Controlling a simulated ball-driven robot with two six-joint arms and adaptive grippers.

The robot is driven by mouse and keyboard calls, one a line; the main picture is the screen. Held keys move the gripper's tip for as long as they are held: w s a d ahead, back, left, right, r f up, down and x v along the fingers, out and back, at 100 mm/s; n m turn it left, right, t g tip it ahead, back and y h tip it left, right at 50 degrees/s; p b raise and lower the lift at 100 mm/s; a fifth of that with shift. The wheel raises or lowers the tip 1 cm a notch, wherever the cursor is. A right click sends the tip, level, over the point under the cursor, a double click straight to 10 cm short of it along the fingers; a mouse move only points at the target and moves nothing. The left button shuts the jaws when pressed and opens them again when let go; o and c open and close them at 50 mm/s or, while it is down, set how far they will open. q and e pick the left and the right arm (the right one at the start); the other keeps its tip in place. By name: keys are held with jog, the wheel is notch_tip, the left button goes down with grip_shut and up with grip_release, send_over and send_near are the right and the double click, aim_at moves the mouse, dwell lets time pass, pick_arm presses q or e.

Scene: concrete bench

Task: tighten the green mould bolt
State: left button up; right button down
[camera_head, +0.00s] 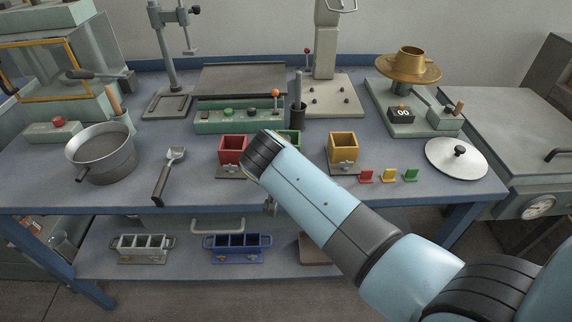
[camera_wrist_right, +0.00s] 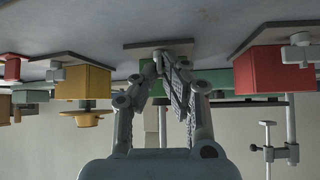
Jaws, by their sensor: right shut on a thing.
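The green mould (camera_head: 291,137) stands on the bench between the red mould (camera_head: 232,149) and the yellow mould (camera_head: 342,148). My right arm hides most of it in the head view. In the right wrist view, which is upside down, the green mould (camera_wrist_right: 217,82) shows behind my right gripper (camera_wrist_right: 168,62). The gripper's fingers are closed together at the front of the mould, shut on its bolt. The fingers hide the bolt almost wholly, so its seating cannot be told. My left gripper is in neither view.
A scoop (camera_head: 168,175) and a metal pan (camera_head: 101,154) are at left, a round lid (camera_head: 456,157) at right. A control box (camera_head: 238,116) stands behind the moulds. Multi-cell moulds (camera_head: 237,247) sit on the lower shelf.

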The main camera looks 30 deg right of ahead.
dwell(0.4)
jog(key=c, duration=1.8)
grip_release()
jog(key=shift+o, duration=0.2)
notch_tip(320, 180, up, 10)
jog(key=shift+o, duration=0.4)
